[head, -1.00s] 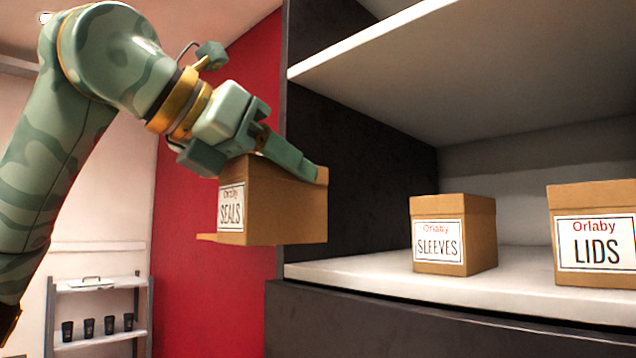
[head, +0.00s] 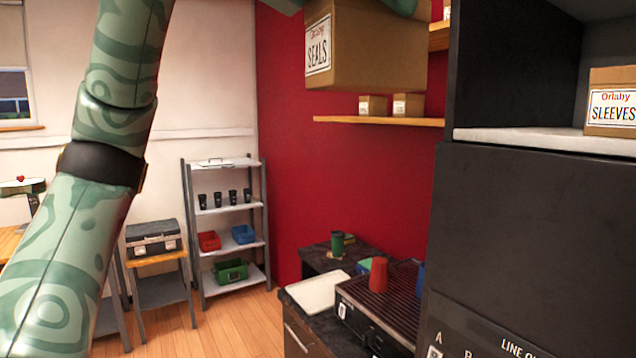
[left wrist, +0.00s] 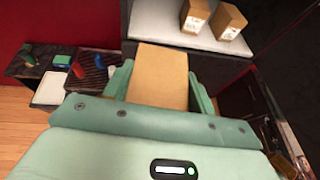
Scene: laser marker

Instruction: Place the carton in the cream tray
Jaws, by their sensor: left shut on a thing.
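The brown carton labelled SEALS (head: 368,48) hangs at the top of the head view, level and in front of the red wall. My left gripper (left wrist: 160,88) is shut on it, with a finger on each side of the carton in the left wrist view. In the head view only a bit of that gripper shows at the top edge. The cream tray (head: 318,291) lies on the dark counter, low and well below the carton. It also shows in the left wrist view (left wrist: 52,88) and looks empty. My right gripper is not in view.
Beside the tray, a ribbed machine top (head: 396,305) carries a red cup (head: 378,274). The dark cabinet (head: 530,230) with the SLEEVES carton (head: 612,105) rises at right. A wooden wall shelf (head: 380,121) holds small boxes.

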